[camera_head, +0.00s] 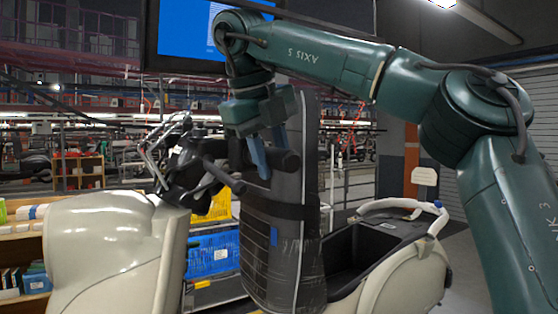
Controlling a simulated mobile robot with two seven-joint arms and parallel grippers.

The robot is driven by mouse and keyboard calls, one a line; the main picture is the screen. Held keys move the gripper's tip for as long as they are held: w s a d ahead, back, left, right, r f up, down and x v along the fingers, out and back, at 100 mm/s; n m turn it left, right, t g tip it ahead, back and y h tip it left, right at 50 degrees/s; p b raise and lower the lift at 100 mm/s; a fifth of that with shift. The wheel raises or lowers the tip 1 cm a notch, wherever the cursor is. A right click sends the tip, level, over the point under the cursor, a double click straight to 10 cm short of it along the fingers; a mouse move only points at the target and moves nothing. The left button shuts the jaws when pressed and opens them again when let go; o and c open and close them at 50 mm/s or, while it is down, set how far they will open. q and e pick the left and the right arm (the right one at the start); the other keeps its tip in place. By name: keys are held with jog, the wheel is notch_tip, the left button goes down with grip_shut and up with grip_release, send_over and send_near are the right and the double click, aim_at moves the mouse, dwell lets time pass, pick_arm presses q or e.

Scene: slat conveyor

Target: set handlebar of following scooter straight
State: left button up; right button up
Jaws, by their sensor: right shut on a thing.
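The scooter's dark handlebar (197,169) stands left of centre, with cables and levers bunched around it. My right gripper (264,152) reaches down from above, its blue fingers at a black grip end of the handlebar (288,161). It is shut on that grip; the fingers hide part of it. The handlebar looks turned at an angle, but its exact angle is hard to tell. A pale cream body panel (100,245) lies at the lower left. A tall black padded panel (285,235) stands just behind the grip. My left gripper is not in view.
A cream scooter rear (400,275) with an open dark compartment and a wrapped rail (395,206) is at the lower right. Yellow (218,207) and blue (213,254) crates stand behind. A monitor (187,35) hangs above. A shelf (78,172) is at the left.

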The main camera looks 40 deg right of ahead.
jog(key=shift+a+r+m+g, duration=0.15)
jog(key=shift+a+r, duration=0.15)
jog(key=shift+a, duration=0.3)
jog(key=shift+a+r+m+g, duration=0.15)
jog(key=shift+a+r, duration=0.15)
jog(key=shift+a, duration=0.3)
jog(key=shift+a+r, duration=0.15)
jog(key=shift+a, duration=0.1)
jog(key=o, duration=0.9)
jog(key=shift+a, duration=0.3)
jog(key=shift+o, duration=0.8)
jog(key=shift+d, duration=0.2)
jog(key=shift+r, duration=0.2)
